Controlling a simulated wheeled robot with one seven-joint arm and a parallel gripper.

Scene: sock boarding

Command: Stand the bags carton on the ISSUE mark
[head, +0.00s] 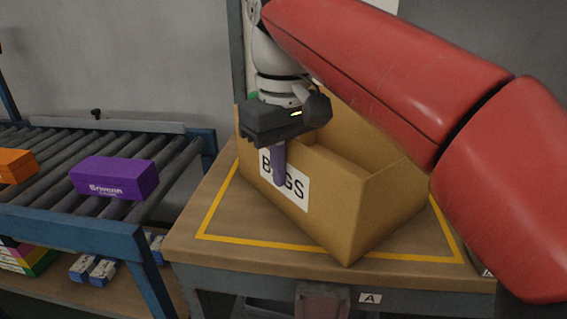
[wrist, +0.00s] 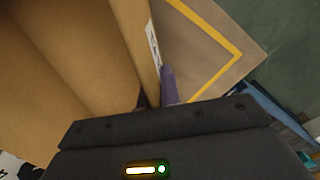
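The bags carton (head: 345,205) is an open tan box with a white BAGS label on its near left wall. It is on or just above a brown table inside a yellow outline (head: 300,245); its nearest bottom corner overlaps the front line in the head view. No ISSUE lettering is visible. My gripper (head: 280,150) points down over the labelled wall, one purple finger outside against the label. In the wrist view, the carton wall (wrist: 133,35) runs between my fingers (wrist: 155,95), which look closed on it. The inner finger is mostly hidden.
A roller conveyor (head: 60,215) stands left of the table, carrying a purple box (head: 115,177) and an orange box (head: 17,166). More small boxes (head: 95,268) lie on a shelf below. A wall is close behind. The table's left strip is clear.

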